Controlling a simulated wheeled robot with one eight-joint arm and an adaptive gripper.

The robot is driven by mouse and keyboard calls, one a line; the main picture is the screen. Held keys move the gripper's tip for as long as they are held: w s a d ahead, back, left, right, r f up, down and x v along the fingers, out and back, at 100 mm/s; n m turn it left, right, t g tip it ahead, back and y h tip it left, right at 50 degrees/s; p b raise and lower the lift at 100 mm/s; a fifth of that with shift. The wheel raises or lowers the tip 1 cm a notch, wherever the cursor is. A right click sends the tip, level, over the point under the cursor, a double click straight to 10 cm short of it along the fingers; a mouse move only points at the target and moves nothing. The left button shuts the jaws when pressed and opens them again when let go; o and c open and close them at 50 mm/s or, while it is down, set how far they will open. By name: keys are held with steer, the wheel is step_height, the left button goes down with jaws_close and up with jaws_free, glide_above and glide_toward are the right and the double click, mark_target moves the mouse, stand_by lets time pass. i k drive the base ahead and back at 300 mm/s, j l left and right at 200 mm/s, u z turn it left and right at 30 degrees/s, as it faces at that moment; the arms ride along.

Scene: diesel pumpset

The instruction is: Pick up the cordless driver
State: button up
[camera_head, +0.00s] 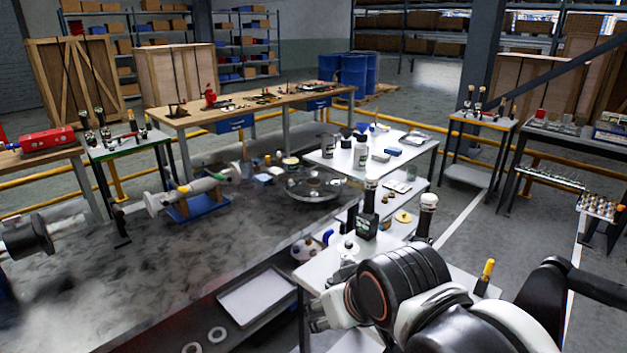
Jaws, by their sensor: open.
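No clearly recognisable cordless driver shows. A black upright thing with a blocky base and a pale top (367,217) stands on the white cart top just beyond my arm; it may be the driver, but it is too small to tell. A second black upright thing with a white top (426,218) stands to its right. My gripper (325,312) is at the lower middle, partly hidden by my own black and white arm links. It is open, and no held object shows. It is nearer the camera than the black things and apart from them.
A grey metal workbench (240,240) with a shaft assembly (185,195) fills the left. A white tray (257,297) lies below its edge. A white-topped table (400,150) with jars stands beyond the cart. A yellow-handled tool (487,272) stands right of my arm. Open floor lies right.

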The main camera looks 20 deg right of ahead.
mark_target(428, 202)
steer(key=i+j, duration=0.1)
steer(key=j, duration=0.15)
steer(key=i+j+z, duration=0.1)
steer(key=j+z, duration=0.2)
steer(key=z, duration=0.2)
steer(key=j+z, duration=0.3)
steer(key=z, duration=1.9)
